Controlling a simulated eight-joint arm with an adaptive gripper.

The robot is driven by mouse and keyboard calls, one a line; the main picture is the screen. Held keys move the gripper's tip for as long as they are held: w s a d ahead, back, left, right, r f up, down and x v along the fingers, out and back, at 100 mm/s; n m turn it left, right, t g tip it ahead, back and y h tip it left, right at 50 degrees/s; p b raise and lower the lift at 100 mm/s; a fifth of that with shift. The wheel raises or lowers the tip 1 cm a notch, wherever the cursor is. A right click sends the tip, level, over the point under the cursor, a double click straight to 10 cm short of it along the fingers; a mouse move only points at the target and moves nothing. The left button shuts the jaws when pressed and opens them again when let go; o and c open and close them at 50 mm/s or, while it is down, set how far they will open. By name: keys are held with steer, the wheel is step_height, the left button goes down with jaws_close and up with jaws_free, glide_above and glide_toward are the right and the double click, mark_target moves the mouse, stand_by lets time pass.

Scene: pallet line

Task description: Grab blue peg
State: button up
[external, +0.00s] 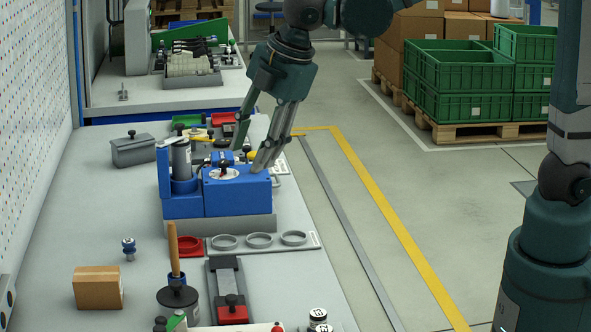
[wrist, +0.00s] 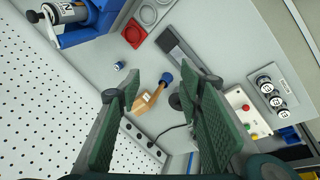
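A small blue peg with a pale band (external: 129,248) stands on the grey bench, left of the blue machine in the external view. In the wrist view, the blue peg (wrist: 120,66) lies above and left of the left fingertip. My gripper (external: 253,156) is above the bench by the blue machine (external: 238,195), on the far side of the peg in the external view. Its fingers are spread with nothing between them in the wrist view (wrist: 160,75). The peg is clear of both fingers.
A cardboard box (external: 98,288) and a wooden-handled tool (external: 173,252) stand near the peg. A red dish (external: 187,246), a grey holder with round recesses (external: 312,241) and a dark clamp (external: 225,275) lie to its right. A perforated wall (external: 33,110) borders the bench's left.

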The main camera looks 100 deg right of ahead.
steer(key=w+d+f+n+g+h+p, duration=0.1)
steer(key=w+d+f+n+p, duration=0.15)
steer(key=w, duration=0.55)
steer(key=w+d+f+n+g+p, duration=0.1)
steer(key=w+d+f+n, duration=0.15)
steer(key=w, duration=0.55)
steer(key=n+g+h+p, duration=0.1)
steer(key=n+g+p, duration=0.1)
steer(key=n+p, duration=0.15)
glide_toward(128, 242)
step_height(128, 242, down, 3)
steer(key=shift+s+d+r, duration=0.15)
steer(key=shift+s+d, duration=0.05)
steer(key=shift+d, duration=0.2)
steer(key=shift+h, duration=0.3)
steer(key=shift+x, duration=1.3)
steer(key=shift+b+x, duration=0.3)
steer(key=shift+x, duration=2.3)
steer(key=shift+w, duration=0.15)
steer(key=shift+c, duration=0.3)
